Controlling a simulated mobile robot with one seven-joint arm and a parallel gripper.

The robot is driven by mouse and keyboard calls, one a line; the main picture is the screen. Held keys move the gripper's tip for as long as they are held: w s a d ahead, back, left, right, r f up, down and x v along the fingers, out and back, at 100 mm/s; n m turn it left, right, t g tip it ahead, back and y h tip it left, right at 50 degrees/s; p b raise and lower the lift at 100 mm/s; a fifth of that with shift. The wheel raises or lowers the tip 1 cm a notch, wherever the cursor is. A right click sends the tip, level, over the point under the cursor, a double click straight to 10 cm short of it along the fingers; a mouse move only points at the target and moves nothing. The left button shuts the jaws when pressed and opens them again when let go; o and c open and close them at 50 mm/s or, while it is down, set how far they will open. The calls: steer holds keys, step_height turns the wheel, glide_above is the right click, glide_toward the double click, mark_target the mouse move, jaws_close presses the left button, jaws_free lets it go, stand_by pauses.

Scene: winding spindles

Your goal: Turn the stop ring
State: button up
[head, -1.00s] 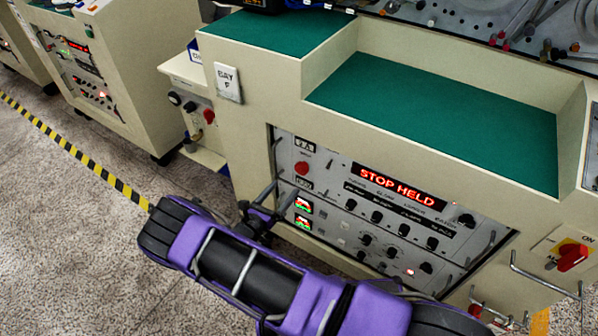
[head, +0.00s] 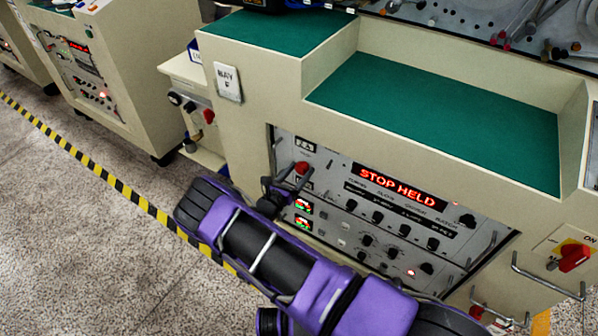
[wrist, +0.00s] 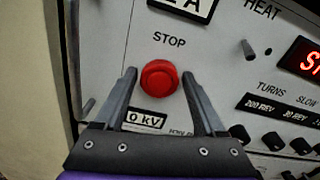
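The stop ring is the red round button (wrist: 160,78) under the word STOP in the wrist view. It also shows in the head view as a red knob (head: 301,168) at the upper left of the control panel. My gripper (wrist: 160,80) is open in the wrist view, with one finger on each side of the red button. Gaps show between the fingers and the button. Whether the fingertips reach down to its depth I cannot tell. In the head view my gripper (head: 285,185) is at the panel's left side, partly hidden by my wrist.
The panel (head: 340,170) shows a lit STOP HELD display (head: 400,186), with several black knobs below. A metal handle (head: 273,150) stands at its left edge. A red ON switch (head: 573,258) is at the far right.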

steer(key=c, duration=1.1)
steer(key=shift+o, duration=0.2)
steer(key=m+b, duration=0.1)
steer(key=m, duration=0.4)
steer(key=shift+m, duration=0.3)
steer(key=m, duration=0.6)
steer(key=shift+b, duration=0.3)
steer(key=o, duration=1.4)
